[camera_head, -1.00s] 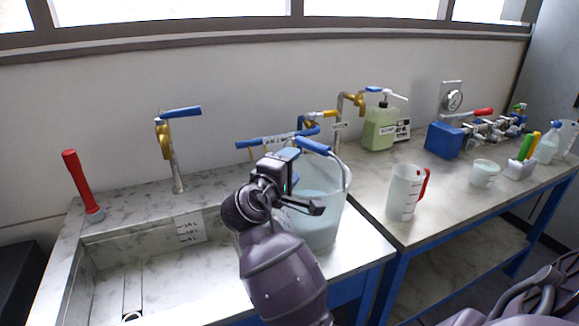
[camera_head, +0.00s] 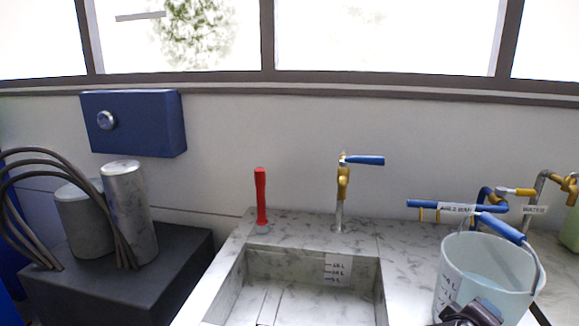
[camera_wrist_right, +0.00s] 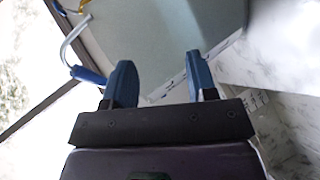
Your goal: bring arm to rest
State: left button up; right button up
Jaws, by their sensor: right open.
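My right gripper (camera_wrist_right: 162,80) is open in the right wrist view, with two blue fingers apart and nothing between them. A translucent bucket (camera_head: 455,275) stands at the right of the head view, with liquid in it and a blue-gripped bail handle (camera_head: 501,229). A dark part of my arm shows at the bottom edge in front of the bucket, but no fingers can be made out there. In the right wrist view a pale surface, seemingly the bucket, fills the space beyond the fingers, with a blue grip (camera_wrist_right: 88,75) at left. My left gripper is not in view.
A marble sink (camera_head: 300,290) with a red lever (camera_head: 261,197) and a blue-handled tap (camera_head: 341,195) is left of the bucket. Pipes with blue and yellow handles (camera_head: 515,192) rise behind it. Metal cylinders (camera_head: 128,210) with hoses stand on a dark block at left.

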jog(key=s+a+f+m+g+y, duration=0.1)
jog(key=s+a+f+g+y, duration=0.15)
jog(key=s+f, duration=0.4)
jog(key=s+a+f+m+g+y, duration=0.1)
jog(key=s+a+f+m+y, duration=0.2)
jog(key=s, duration=0.7)
jog(key=s+a+f+g+y, duration=0.1)
jog(key=s+a+f+y, duration=0.3)
jog(key=s, duration=0.4)
jog(key=w+d+f+t+y, duration=0.1)
jog(key=w+f+t, duration=0.6)
jog(key=f, duration=0.3)
jog(key=shift+w+f+n+t, duration=0.35)
jog(key=shift+w+n+t, duration=0.05)
jog(key=shift+t, duration=0.15)
